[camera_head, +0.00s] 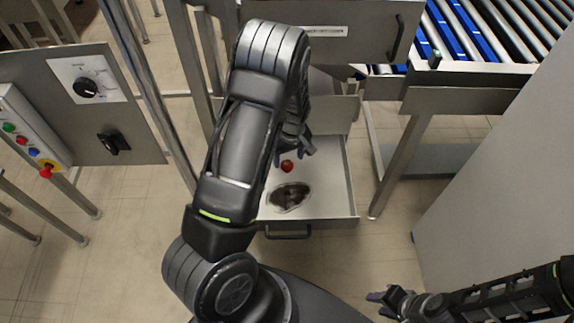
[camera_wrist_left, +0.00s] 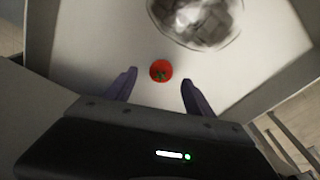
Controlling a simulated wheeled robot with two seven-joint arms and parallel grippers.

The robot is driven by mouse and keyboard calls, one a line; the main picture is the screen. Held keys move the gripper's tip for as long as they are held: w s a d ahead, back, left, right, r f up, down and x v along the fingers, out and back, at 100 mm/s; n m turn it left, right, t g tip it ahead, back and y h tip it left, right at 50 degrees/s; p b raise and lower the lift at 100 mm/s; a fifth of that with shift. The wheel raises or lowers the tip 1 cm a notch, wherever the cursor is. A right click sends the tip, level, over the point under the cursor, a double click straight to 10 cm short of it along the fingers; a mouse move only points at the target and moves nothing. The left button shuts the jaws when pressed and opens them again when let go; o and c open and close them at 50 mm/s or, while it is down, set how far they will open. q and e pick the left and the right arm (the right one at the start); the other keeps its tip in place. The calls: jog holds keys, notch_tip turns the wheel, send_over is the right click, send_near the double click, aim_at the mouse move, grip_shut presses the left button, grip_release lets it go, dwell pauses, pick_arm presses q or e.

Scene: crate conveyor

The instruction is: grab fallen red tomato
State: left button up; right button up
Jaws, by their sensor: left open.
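A small red tomato (camera_head: 287,166) with a green top lies on the pale floor of an open drawer (camera_head: 335,205). It also shows in the left wrist view (camera_wrist_left: 160,70), close to the line between my two purple fingertips. My left gripper (camera_head: 295,153) is open and reaches down over the drawer, with the tomato between or just beyond its fingertips. I cannot tell the exact height gap. The fingers do not appear to touch the tomato. My right gripper (camera_head: 383,297) is low at the bottom right, away from the drawer. Its fingers are too small to read.
A round opening or bowl with dark, shiny contents (camera_head: 290,197) sits in the drawer near the tomato. Drawer walls surround the gripper. A roller conveyor (camera_head: 480,35) is at the upper right. A control panel (camera_head: 85,90) stands at the left.

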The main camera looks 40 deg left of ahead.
aim_at(288, 163)
pick_arm(q)
jog(key=f, duration=0.4)
jog(key=shift+a, duration=0.25)
grip_shut()
dwell(0.8)
